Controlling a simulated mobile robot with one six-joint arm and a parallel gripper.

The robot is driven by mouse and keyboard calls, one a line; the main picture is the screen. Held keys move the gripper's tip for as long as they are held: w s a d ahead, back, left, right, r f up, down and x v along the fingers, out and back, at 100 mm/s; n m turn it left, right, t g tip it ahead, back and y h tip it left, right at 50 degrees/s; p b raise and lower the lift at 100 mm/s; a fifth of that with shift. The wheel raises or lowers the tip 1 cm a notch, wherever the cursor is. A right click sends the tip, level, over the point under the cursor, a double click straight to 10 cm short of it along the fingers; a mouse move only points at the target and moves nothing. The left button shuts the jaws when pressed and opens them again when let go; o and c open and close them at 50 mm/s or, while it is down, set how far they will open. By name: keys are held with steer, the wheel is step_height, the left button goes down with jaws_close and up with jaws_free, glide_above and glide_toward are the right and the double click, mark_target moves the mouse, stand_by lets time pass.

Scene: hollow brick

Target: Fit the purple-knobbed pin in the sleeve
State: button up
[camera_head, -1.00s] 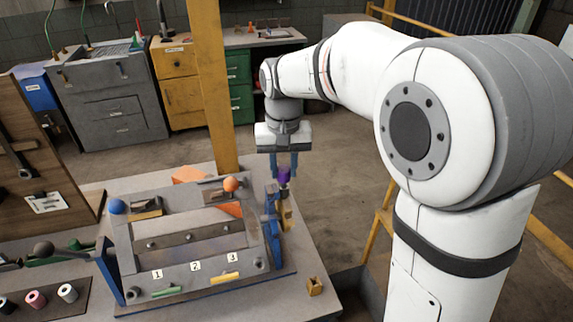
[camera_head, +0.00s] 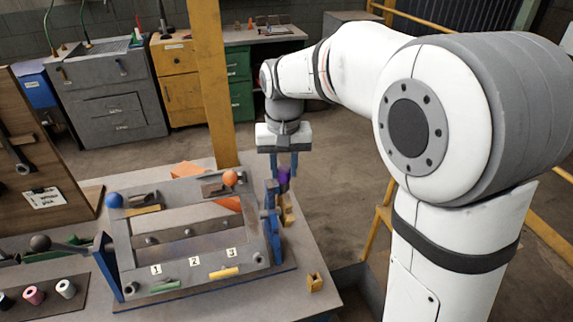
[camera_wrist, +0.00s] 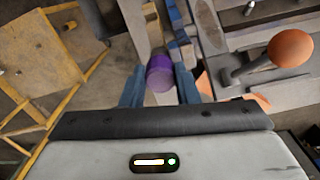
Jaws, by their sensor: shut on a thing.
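My gripper (camera_head: 284,172) points down at the right side of the grey frame (camera_head: 125,240). Its blue fingers are shut on the purple-knobbed pin (camera_head: 284,180). In the wrist view the purple knob (camera_wrist: 160,75) sits between the two fingers (camera_wrist: 160,92). The pin's lower part is hard to make out in the head view. Blue fittings (camera_head: 270,222) and a small yellow-brown part (camera_head: 288,215) are at the frame's right side, close below and beside the pin. I cannot make out the sleeve for certain, nor whether the pin's tip is in it.
An orange ball knob (camera_head: 230,178) and a blue ball knob (camera_head: 114,201) stand on the frame's back corners. A yellow post (camera_head: 212,90) rises behind it. A small yellow block (camera_head: 315,282) lies near the table's right edge.

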steer(key=shift+f, duration=0.1)
steer(key=o, duration=1.1)
steer(key=shift+o, duration=0.2)
step_height(320, 180, up, 8)
steer(key=shift+f+b, duration=0.1)
steer(key=shift+b, duration=0.25)
steer(key=s+d+f+t, duration=0.1)
steer(key=s+d+f, duration=0.2)
steer(key=s+d, duration=0.2)
steer(key=s+d+f+t, duration=0.1)
steer(key=s+d+f, duration=0.2)
steer(key=s+d, duration=0.2)
steer(key=s+d+f+m+t, duration=0.1)
steer(key=s+d+f, duration=0.2)
steer(key=s, duration=0.6)
steer(key=shift+d, duration=1)
